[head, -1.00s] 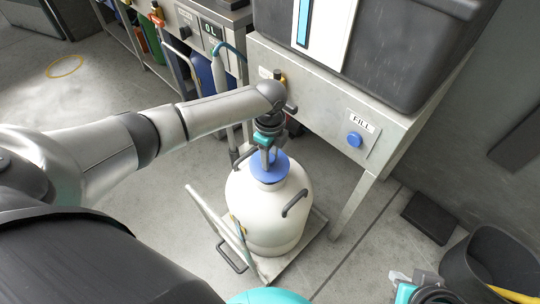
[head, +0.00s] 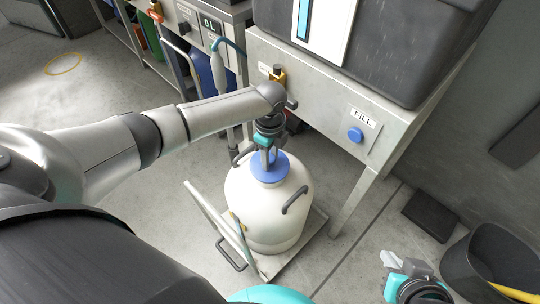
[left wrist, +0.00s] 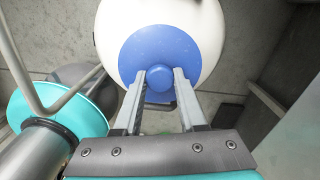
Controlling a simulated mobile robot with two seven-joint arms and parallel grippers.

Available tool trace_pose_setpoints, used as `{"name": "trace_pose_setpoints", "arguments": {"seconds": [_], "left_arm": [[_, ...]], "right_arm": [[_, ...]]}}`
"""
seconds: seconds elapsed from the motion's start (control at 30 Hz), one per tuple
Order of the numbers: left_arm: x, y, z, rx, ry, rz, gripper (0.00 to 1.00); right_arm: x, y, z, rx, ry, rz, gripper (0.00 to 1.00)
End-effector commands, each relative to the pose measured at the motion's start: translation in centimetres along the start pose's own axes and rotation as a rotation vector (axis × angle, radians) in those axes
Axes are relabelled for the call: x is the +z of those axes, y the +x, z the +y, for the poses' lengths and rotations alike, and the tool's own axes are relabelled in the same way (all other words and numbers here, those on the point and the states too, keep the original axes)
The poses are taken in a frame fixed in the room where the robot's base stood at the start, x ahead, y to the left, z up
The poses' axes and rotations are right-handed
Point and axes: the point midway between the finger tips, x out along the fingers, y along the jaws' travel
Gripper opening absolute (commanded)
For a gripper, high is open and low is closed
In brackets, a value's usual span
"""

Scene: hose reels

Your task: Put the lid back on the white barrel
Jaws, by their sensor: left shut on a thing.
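The white barrel (head: 262,208) stands upright on a low cart below the steel counter, with dark handles on its shoulders. The blue lid (head: 270,174) is at the barrel's top, over its mouth. In the left wrist view the lid (left wrist: 160,42) looks roughly centred on the barrel (left wrist: 108,42); I cannot tell whether it is fully seated. My left gripper (head: 268,158) reaches down from above and is shut on the lid's round knob (left wrist: 159,80). The mouth under the lid is hidden. My right gripper (head: 392,262) is partly in view at the lower right, away from the barrel.
The counter (head: 310,95) carries a dark tank (head: 400,40) and a blue FILL button (head: 355,134), close behind the barrel. The cart's handle (head: 215,228) rises at the barrel's left. A dark bin (head: 465,262) stands at the right. The floor at left is clear.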

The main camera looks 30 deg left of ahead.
Motion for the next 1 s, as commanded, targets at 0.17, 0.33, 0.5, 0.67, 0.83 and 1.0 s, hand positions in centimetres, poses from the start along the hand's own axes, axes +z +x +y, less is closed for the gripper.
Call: {"name": "trace_pose_setpoints", "arguments": {"seconds": [0.17,0.33,0.5,0.67,0.83,1.0], "left_arm": [[-0.01,-0.04,-0.01,0.0,0.0,0.0,0.0],[0.02,-0.09,0.0,0.0,-0.001,0.0,0.0],[0.02,-0.09,0.01,0.0,-0.001,0.0,0.0],[0.02,-0.03,0.0,0.0,0.0,0.0,0.0],[0.01,-0.02,0.0,0.0,0.0,0.0,0.0],[0.01,-0.03,0.0,0.0,0.0,0.0,0.0]], "right_arm": [[-0.08,-0.09,0.05,0.001,-0.001,0.0,0.0],[-0.29,-0.36,0.05,0.001,-0.001,0.0,0.0],[-0.47,-0.6,0.04,0.001,-0.001,0.0,0.0],[-0.47,-0.59,0.03,0.001,0.0,0.0,0.0],[-0.45,-0.58,0.03,0.001,0.0,0.0,0.0],[-0.46,-0.59,0.03,0.001,0.0,0.0,0.0]]}}
